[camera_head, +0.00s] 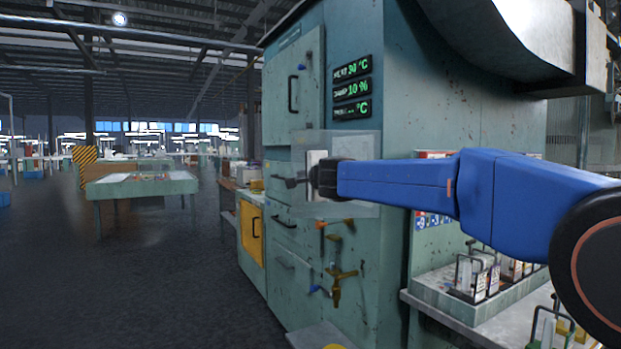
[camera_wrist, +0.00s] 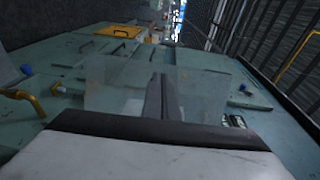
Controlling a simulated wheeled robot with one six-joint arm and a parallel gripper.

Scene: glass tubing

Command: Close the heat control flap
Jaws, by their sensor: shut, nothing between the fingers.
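A clear, see-through panel (camera_head: 359,146) shows at the front of the green machine, around the end of my arm in the head view. I take it to be the heat control flap, but no label on it is readable. Its pale, see-through surface also shows in the wrist view (camera_wrist: 207,92), on both sides of the fingers. My gripper (camera_head: 284,181) is shut and empty, with its dark fingers pointing left at the machine front. In the wrist view the fingers (camera_wrist: 160,82) are together in front of the panel. I cannot tell whether they touch it. The panel's hinge is not clear.
The green machine (camera_head: 440,100) has an upper door (camera_head: 295,80), green readouts (camera_head: 352,90), and brass taps (camera_head: 338,285) below. A yellow cabinet door (camera_head: 251,231) is at its left. A bench with racks (camera_head: 470,300) stands at right. The floor to the left is clear.

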